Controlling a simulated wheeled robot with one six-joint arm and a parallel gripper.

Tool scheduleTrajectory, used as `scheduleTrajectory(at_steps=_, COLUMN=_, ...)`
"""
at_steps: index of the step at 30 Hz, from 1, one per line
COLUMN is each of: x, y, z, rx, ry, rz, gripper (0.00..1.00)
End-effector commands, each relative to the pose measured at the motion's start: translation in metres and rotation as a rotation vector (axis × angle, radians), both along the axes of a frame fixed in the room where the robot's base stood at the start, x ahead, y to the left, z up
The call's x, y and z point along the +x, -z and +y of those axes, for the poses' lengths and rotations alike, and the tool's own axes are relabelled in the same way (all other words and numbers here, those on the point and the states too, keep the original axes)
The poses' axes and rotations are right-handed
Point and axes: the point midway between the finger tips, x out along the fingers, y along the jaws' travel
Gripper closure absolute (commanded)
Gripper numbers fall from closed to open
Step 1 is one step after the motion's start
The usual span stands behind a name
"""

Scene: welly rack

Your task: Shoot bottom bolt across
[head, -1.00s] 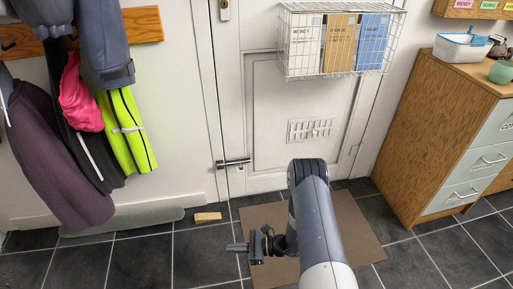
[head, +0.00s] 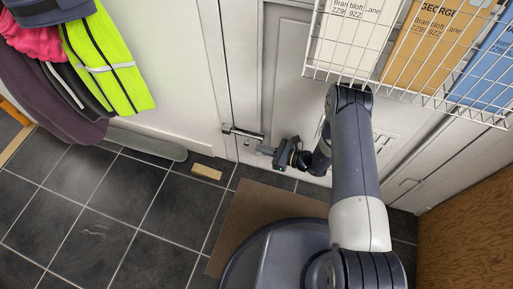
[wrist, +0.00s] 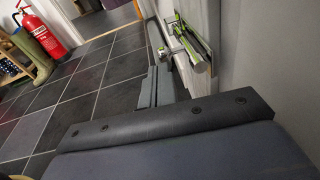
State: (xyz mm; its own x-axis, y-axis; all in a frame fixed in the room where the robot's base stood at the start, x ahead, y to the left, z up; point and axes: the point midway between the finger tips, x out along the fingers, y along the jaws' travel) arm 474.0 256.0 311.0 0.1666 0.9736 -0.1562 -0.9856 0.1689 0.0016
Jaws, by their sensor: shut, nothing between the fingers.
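The bottom bolt (head: 243,132) is a metal bar low on the white door, near its left edge. It also shows at the upper right of the wrist view (wrist: 186,45), shiny with greenish reflections. I cannot tell whether its bar reaches into the frame. My gripper (head: 266,150) is shut and empty, just below and to the right of the bolt in the head view. In the wrist view its dark fingers (wrist: 154,86) lie close together below the bolt. I cannot tell whether they touch it.
A wooden wedge (head: 207,172) lies on the tiles near the door, beside a brown mat (head: 240,215). Coats hang at left. A wooden cabinet (head: 470,220) stands at right. A fire extinguisher (wrist: 40,32) shows in the wrist view.

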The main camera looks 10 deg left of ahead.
Motion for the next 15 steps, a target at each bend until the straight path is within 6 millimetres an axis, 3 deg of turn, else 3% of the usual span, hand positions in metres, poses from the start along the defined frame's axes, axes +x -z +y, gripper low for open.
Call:
scheduleTrajectory(at_steps=6, x=0.004, y=0.005, z=0.025, rx=0.0, ry=-0.002, rz=-0.001, gripper=1.0)
scheduleTrajectory(at_steps=15, x=0.005, y=0.004, z=0.03, rx=0.0, ry=0.002, rz=0.0, gripper=1.0)
